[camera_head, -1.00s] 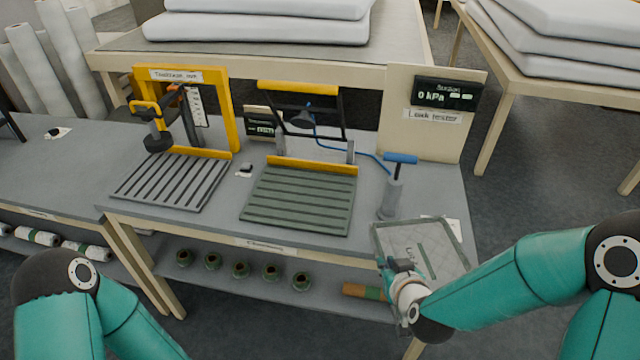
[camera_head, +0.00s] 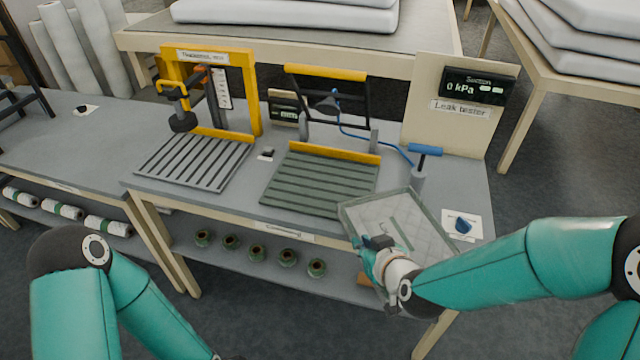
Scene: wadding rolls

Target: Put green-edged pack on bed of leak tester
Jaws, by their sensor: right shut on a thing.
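My right gripper (camera_head: 376,250) is shut on the near left edge of a flat, clear pack with a green edge (camera_head: 412,226). The pack is held tilted at the front right of the bench and covers part of the bench edge. The leak tester's bed (camera_head: 318,182) is a dark green ribbed plate, to the left of and behind the pack. Its frame with a yellow top bar (camera_head: 326,73) is raised above the bed. The sign board (camera_head: 458,108) reads "Leak tester" and its display 0 kPa. My left arm is at the lower left; its gripper is out of view.
A blue-handled pump (camera_head: 420,165) stands right of the bed, just behind the pack. A blue object (camera_head: 463,225) lies on a white card to the right. A yellow-framed tester with a grey ribbed bed (camera_head: 195,162) stands left. Several green rolls (camera_head: 258,252) lie on the shelf below.

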